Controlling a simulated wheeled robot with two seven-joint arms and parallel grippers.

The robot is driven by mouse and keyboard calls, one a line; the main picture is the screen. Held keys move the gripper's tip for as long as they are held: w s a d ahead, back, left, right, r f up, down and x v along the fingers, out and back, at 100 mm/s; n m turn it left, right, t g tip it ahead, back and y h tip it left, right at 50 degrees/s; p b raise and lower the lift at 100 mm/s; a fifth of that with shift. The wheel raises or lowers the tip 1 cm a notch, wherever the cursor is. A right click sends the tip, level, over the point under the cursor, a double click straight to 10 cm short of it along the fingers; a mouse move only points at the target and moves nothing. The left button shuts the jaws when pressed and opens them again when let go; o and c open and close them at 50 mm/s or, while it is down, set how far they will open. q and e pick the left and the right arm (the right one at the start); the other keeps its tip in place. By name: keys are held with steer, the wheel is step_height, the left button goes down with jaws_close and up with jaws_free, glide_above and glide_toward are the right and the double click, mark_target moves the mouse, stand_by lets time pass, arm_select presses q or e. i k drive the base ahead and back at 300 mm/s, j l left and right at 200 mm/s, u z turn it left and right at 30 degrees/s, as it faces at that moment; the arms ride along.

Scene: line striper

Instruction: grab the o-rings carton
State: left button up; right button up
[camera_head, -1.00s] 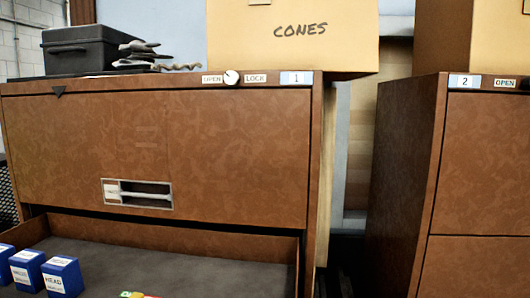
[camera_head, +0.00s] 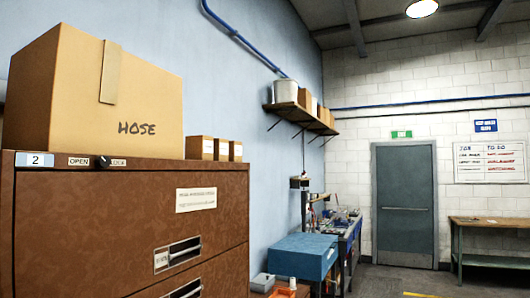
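No carton that I can read as o-rings shows in the head view. Several small brown cartons (camera_head: 221,149) stand in a row on top of the brown cabinet marked 2 (camera_head: 120,225); any labels on them are too small to read. A large carton marked HOSE (camera_head: 95,100) stands to their left on the same cabinet top. Neither of my grippers is in view.
Drawer handles (camera_head: 178,254) sit on the cabinet front. A blue box (camera_head: 302,257) and a cluttered bench stand beyond it. A wall shelf (camera_head: 290,112) holds a bucket and cartons. A grey door (camera_head: 405,205) and a wooden table (camera_head: 490,235) are at the back.

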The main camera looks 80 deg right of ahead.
mark_target(200, 147)
steer(key=z, duration=2.1)
steer(key=i+u, duration=0.1)
steer(key=u, duration=0.35)
steer(key=i+l+u, duration=0.1)
steer(key=u, duration=0.35)
steer(key=i+l+u, duration=0.1)
steer(key=u, duration=0.3)
steer(key=l+u, duration=0.1)
steer(key=u, duration=0.35)
steer(key=i+l+u, duration=0.1)
steer(key=u, duration=0.35)
steer(key=l+z, duration=0.45)
steer(key=l, duration=0.9)
steer(key=l+z, duration=0.15)
steer(key=l, duration=0.45)
steer(key=l+z, duration=0.2)
steer(key=l, duration=0.4)
steer(key=l+z, duration=0.15)
steer(key=l, duration=0.4)
steer(key=i+l+z, duration=0.15)
steer(key=l, duration=0.45)
